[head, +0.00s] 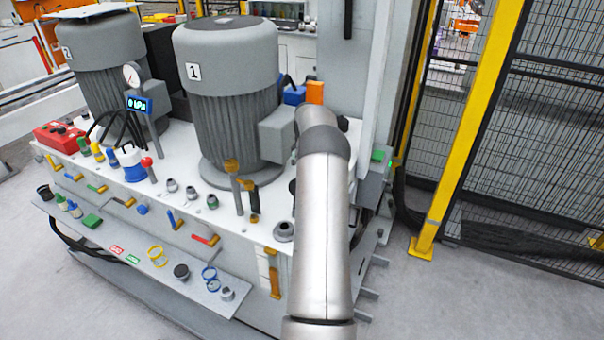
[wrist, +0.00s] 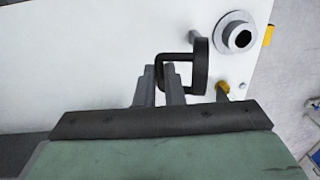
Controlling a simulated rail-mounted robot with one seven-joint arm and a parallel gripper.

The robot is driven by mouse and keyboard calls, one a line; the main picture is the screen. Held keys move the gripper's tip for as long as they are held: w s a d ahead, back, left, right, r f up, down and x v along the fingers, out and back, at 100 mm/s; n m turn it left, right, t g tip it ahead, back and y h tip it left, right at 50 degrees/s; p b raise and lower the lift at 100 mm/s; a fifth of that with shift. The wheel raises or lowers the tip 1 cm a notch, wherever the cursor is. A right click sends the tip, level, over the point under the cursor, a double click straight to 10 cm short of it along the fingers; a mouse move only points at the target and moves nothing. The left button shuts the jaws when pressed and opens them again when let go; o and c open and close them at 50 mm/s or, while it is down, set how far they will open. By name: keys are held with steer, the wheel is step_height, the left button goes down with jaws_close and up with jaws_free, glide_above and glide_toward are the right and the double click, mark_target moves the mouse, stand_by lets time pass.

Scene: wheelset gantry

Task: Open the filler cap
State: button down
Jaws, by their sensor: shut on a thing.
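The black cap (wrist: 201,66) with a squared loop handle shows in the wrist view, left of a grey round port. I take it to be the filler cap. Its dark body appears as an upright band, and the handle reaches left from it. My gripper (wrist: 162,72) is shut on the handle, with its two grey fingers close together at the loop. I cannot tell whether the cap is seated or raised. In the head view my arm hides the gripper and most of the cap; a dark bit (head: 292,187) shows at the arm's left edge.
The grey port (wrist: 237,35) stands near the tank edge; a similar grey fitting (head: 284,231) shows in the head view. Motor 1 (head: 232,110) stands left of my arm. Gold valve levers (head: 234,180) rise beside it. A shelf (head: 205,298) holds small parts. A yellow-posted fence (head: 470,130) is at right.

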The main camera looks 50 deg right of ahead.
steer(key=shift+s+d+f, duration=0.2)
steer(key=shift+f, duration=0.1)
steer(key=c, duration=1.6)
jaws_free()
steer(key=shift+d, duration=0.1)
steer(key=shift+o, duration=0.4)
steer(key=shift+w+d+f, duration=0.1)
steer(key=shift+r, duration=0.3)
step_height(320, 180, up, 17)
steer(key=shift+w+d, duration=0.25)
steer(key=shift+d, duration=0.2)
steer(key=shift+r, duration=0.1)
